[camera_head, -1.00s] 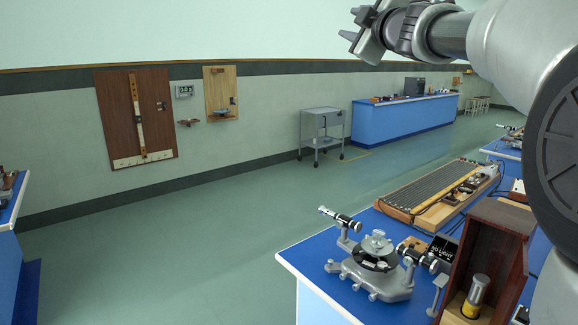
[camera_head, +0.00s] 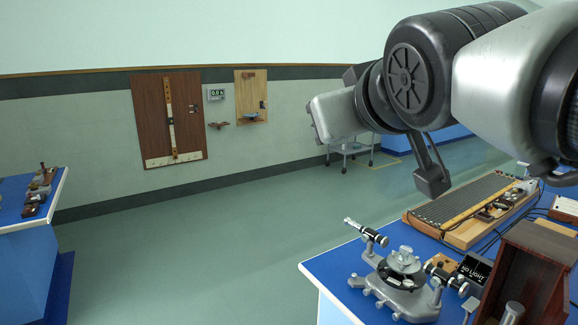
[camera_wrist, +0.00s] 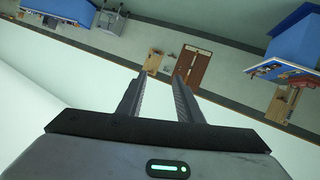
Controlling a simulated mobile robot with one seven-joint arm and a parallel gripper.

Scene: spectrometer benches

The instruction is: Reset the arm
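My gripper (camera_wrist: 161,78) shows in the wrist view with its two dark fingers apart and a clear gap between them. Nothing is between the fingers. Beyond them, small and tilted, are the far wall and a brown wooden panel (camera_wrist: 194,68). In the head view my arm reaches in from the right, bent, above the blue bench. I cannot make out the fingertips clearly there.
A spectrometer (camera_head: 403,262), a wooden box (camera_head: 530,270) and a long ridged board (camera_head: 465,207) are on the blue bench (camera_head: 335,268) below my arm. A grey cart (camera_head: 350,147) stands behind. Another bench (camera_head: 30,245) is at left. The floor between is clear.

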